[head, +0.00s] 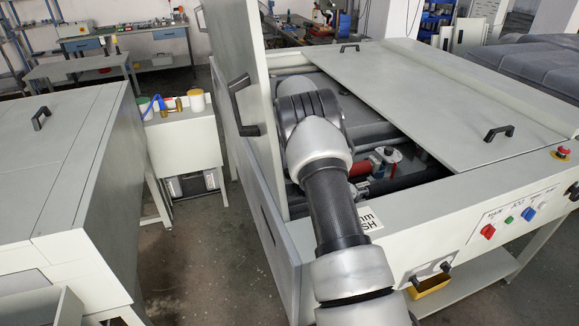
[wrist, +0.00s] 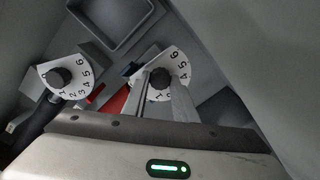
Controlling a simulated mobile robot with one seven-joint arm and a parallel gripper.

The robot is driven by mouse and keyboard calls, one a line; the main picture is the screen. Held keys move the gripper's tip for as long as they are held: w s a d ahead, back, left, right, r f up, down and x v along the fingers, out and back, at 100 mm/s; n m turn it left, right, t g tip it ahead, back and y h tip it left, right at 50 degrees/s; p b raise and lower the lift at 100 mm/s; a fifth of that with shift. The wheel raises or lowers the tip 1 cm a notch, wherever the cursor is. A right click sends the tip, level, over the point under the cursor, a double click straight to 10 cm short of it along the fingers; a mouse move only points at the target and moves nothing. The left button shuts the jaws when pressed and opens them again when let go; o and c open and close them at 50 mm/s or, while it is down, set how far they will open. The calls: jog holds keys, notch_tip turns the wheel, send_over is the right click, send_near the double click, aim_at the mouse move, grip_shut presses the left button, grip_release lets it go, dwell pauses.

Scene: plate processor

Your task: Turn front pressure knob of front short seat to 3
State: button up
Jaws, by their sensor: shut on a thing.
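Two white fan-shaped dials with printed numbers show in the wrist view, each with a dark round knob. My gripper (wrist: 160,82) is shut on the right dial's pressure knob (wrist: 159,78), with a finger on either side. On this right dial (wrist: 180,62), 4, 5 and 6 are readable; the fingers partly cover the lower numbers. The left dial (wrist: 79,72) reads 1 to 6, and its knob (wrist: 57,77) is free. I cannot tell where either knob points.
The machine (head: 450,195) has a raised lid panel (head: 235,75) left of my arm and a flat cover (head: 440,95) right of it. Red parts (head: 362,167) and dark hoses lie in the opening. In the wrist view, a slanted grey wall (wrist: 265,70) stands close on the right.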

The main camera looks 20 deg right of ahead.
dwell(0.3)
jog(key=o, duration=1)
jog(key=shift+o, duration=0.2)
jog(key=shift+r, duration=0.1)
notch_tip(320, 180, up, 17)
jog(key=p, duration=0.1)
jog(key=shift+r, duration=0.15)
